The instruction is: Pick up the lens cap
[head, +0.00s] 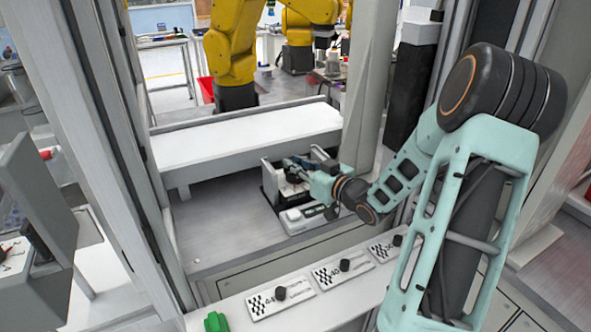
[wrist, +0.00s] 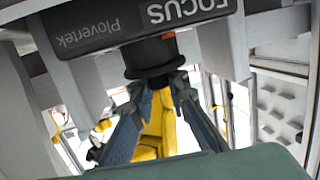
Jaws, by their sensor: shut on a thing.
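My gripper (wrist: 158,80) is shut on a round black piece, which I take to be the lens cap (wrist: 150,58), in the wrist view. The cap sits at the underside of a dark box (wrist: 105,27) marked "FOCUS" and "Plovertek", as the picture shows it. I cannot tell whether the cap is still touching that box. In the head view my gripper (head: 299,166) is at a grey and white fixture (head: 298,221) on the metal work surface. My gripper and wrist hide the cap there.
A long white bench (head: 250,138) stands behind the fixture. A grey post (head: 371,90) rises close to the right of my gripper. White plates with black knobs (head: 343,271) and a green piece (head: 216,322) are on the front ledge. The metal surface (head: 222,228) left of the fixture is clear.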

